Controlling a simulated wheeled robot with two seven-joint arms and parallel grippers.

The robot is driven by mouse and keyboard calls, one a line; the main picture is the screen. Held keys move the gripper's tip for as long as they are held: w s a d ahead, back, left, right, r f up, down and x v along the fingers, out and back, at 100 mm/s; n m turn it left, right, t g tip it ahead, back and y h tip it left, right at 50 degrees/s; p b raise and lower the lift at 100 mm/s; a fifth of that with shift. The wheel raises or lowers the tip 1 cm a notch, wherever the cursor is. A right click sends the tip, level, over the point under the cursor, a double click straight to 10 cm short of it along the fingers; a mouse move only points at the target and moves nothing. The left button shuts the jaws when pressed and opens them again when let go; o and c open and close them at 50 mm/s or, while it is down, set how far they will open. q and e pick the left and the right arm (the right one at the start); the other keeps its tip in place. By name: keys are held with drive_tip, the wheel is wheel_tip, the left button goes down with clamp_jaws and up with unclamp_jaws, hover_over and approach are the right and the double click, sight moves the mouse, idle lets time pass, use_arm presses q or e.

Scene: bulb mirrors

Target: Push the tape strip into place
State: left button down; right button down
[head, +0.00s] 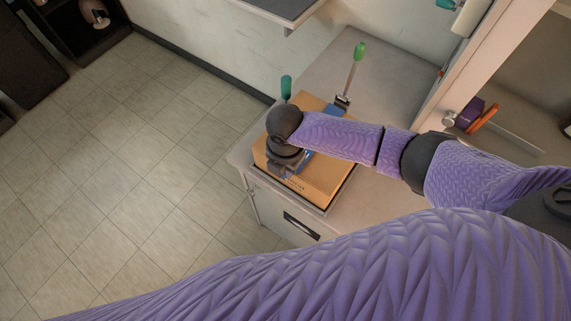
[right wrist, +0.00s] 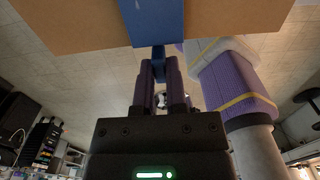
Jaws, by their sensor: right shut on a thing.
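A brown cardboard box (head: 325,182) sits on a low cabinet in the head view. A blue tape strip (head: 333,111) runs across its top, partly hidden by my right arm. My right gripper (right wrist: 159,68) is at the box's near edge. In the right wrist view its purple fingers are shut on the narrow blue end of the tape strip (right wrist: 153,22), with the box (right wrist: 70,25) beyond. In the head view my right wrist covers the fingertips. My left gripper is not in view.
The cabinet top (head: 340,70) is largely clear behind the box. A green-handled tool (head: 358,52) stands behind it, and another green handle (head: 286,86) shows beside my wrist. Purple and orange items (head: 484,117) lie at the right. The tiled floor (head: 120,170) at the left is free.

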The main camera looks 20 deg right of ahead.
drive_tip(key=c, duration=0.6)
unclamp_jaws()
drive_tip(key=shift+r, duration=0.2)
wheel_tip(320, 180, up, 5)
drive_tip(key=p, duration=0.5)
drive_tip(key=shift+f, duration=0.25)
